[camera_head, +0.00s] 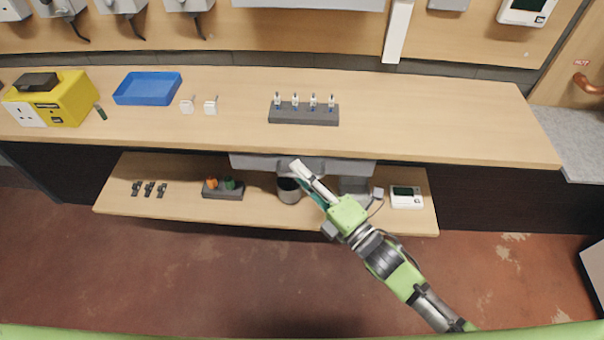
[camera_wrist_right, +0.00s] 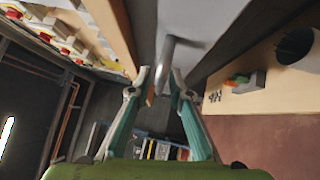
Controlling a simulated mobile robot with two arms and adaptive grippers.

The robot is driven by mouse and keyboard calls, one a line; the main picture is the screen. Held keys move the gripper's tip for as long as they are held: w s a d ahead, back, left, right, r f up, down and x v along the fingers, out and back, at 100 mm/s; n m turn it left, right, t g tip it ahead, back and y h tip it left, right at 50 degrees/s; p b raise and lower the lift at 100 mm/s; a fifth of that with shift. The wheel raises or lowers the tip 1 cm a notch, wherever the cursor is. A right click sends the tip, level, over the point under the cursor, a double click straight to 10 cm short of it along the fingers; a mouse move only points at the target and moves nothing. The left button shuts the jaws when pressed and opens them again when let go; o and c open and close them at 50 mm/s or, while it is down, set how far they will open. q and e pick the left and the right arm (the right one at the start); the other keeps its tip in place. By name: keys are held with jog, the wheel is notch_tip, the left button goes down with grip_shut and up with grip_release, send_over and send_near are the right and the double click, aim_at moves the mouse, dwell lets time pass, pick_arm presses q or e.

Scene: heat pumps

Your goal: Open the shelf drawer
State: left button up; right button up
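The grey shelf drawer (camera_head: 250,161) hangs under the front edge of the workbench and looks shut. Its front fills the top of the right wrist view (camera_wrist_right: 205,22), with a pale grey bar handle (camera_wrist_right: 167,58) standing out from it. My right gripper (camera_head: 297,166) reaches up to the drawer front from the lower right. In the right wrist view its two teal fingers (camera_wrist_right: 161,76) are apart, with the handle between or just beyond their tips. I cannot tell whether they touch it. The handle is hidden behind the gripper in the head view. My left gripper is not in view.
The workbench (camera_head: 420,125) above holds a blue tray (camera_head: 148,89), a yellow box (camera_head: 70,95) and a dark rack (camera_head: 304,115). The lower shelf (camera_head: 125,205) holds a dark cup (camera_head: 289,191), small parts and a white thermostat (camera_head: 406,197). The floor in front is clear.

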grip_shut()
jog(key=shift+s, duration=0.1)
jog(key=s+a+p, duration=0.1)
jog(key=s+p, duration=0.2)
jog(key=s, duration=1.2)
jog(key=shift+s+a, duration=0.15)
jog(key=shift+s, duration=0.2)
jog(key=shift+o, duration=2.3)
grip_release()
